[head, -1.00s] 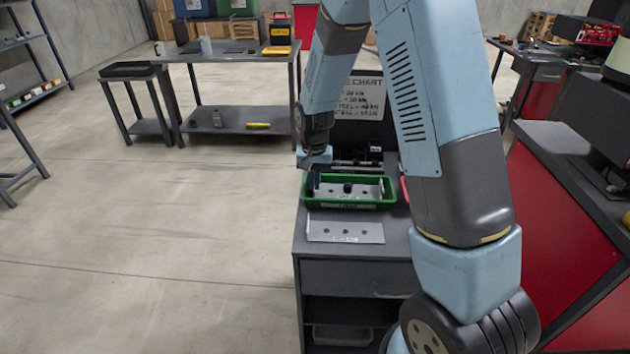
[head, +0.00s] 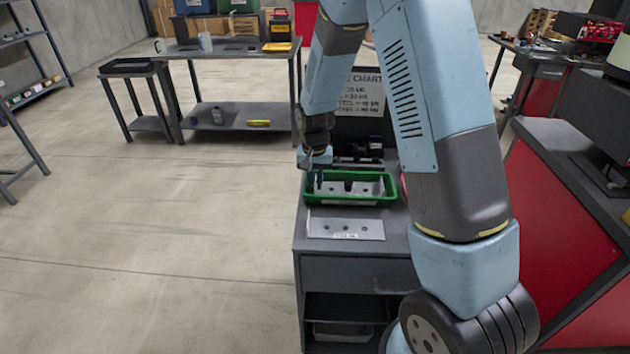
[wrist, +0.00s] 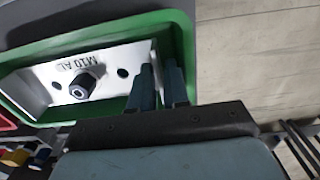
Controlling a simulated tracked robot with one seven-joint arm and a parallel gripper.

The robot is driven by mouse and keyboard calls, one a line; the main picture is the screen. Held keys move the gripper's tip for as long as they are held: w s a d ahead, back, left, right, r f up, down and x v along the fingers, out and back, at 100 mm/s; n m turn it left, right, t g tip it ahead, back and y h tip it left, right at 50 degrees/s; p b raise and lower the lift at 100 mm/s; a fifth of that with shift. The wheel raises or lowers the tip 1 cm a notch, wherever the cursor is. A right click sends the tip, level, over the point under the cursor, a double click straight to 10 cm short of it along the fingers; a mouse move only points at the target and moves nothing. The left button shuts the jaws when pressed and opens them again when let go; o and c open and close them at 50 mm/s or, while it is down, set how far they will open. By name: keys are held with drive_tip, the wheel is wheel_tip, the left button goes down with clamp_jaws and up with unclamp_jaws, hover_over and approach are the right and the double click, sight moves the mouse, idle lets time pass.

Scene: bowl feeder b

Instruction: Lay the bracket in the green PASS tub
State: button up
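The green tub (head: 380,198) stands on the grey bench. A silver plate with dark holes, which I take as the bracket (head: 366,188), lies inside it. In the wrist view the bracket (wrist: 57,76) is marked "M10 AL" and has a dark hex nut or bolt head on it; the tub's green rim (wrist: 110,20) surrounds it. My gripper (head: 315,180) reaches down into the tub's left end. In the wrist view my gripper's two blue fingers (wrist: 161,85) are close together at the bracket's end, inside the rim. I cannot tell whether they press on it.
Another silver plate with holes and a label (head: 345,229) lies on the bench in front of the tub. Dark equipment (head: 358,152) and a chart board stand behind it. A red thing (wrist: 6,122) is beside the tub. Open floor lies left of the bench.

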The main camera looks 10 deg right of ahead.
wheel_tip(320, 180, up, 14)
drive_tip(key=f, duration=0.1)
drive_tip(key=s+d+r+n+t, duration=0.1)
drive_tip(key=s+d+r, duration=0.3)
drive_tip(key=s+r, duration=0.25)
drive_tip(key=s+d+r+t, duration=0.2)
drive_tip(key=s+d+r, duration=0.25)
drive_tip(key=r, duration=0.35)
drive_tip(key=s+d+r+t, duration=0.1)
drive_tip(key=s+d+r, duration=0.1)
drive_tip(key=s, duration=0.6)
drive_tip(key=s+d+r+n+t, duration=0.1)
drive_tip(key=s+d+r, duration=0.2)
drive_tip(key=s, duration=0.5)
drive_tip(key=shift+s+t, duration=0.3)
drive_tip(key=shift+s, duration=0.15)
